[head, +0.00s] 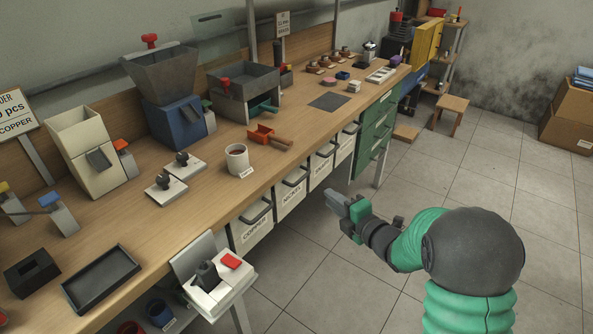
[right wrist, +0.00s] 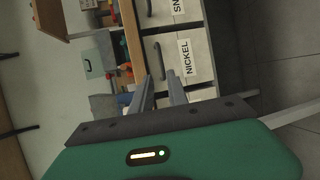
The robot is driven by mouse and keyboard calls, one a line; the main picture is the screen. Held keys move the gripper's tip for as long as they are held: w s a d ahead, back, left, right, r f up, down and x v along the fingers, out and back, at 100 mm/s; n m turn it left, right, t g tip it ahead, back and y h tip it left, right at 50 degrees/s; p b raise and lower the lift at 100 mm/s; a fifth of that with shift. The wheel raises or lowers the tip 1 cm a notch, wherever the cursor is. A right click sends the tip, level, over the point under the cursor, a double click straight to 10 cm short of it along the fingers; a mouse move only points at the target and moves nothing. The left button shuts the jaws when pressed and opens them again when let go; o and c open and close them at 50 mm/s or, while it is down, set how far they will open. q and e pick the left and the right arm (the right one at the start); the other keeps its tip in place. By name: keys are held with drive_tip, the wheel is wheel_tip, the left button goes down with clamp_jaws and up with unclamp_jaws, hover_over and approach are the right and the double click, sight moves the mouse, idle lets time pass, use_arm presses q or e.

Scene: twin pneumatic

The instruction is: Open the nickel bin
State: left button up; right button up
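The nickel bin (head: 292,201) is a pale drawer under the bench's front edge, between the copper bin and other labelled bins. It sits in line with its neighbours and looks shut. In the right wrist view the nickel bin (right wrist: 205,60) shows its label and a dark handle (right wrist: 159,59). My right gripper (head: 334,200) is out in front of the bins, to the right of the nickel bin in the head view. In the right wrist view its two fingers (right wrist: 160,80) are apart with nothing between them, pointing toward the handle, seemingly short of it. My left gripper is not in view.
The copper bin (head: 252,231) is beside the nickel bin. A white stand with a red part (head: 231,262) juts out from the bench nearer me. A green cabinet (head: 376,135) stands farther along. The tiled floor (head: 440,175) before the bins is clear.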

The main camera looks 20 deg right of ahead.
sight(304, 176)
drive_tip(key=b+x, duration=0.2)
drive_tip(key=x, duration=1.3)
drive_tip(key=shift+a+f, duration=0.1)
drive_tip(key=shift+w, duration=0.25)
drive_tip(key=shift+c, duration=0.3)
clamp_jaws()
drive_tip(key=shift+s+f, duration=0.1)
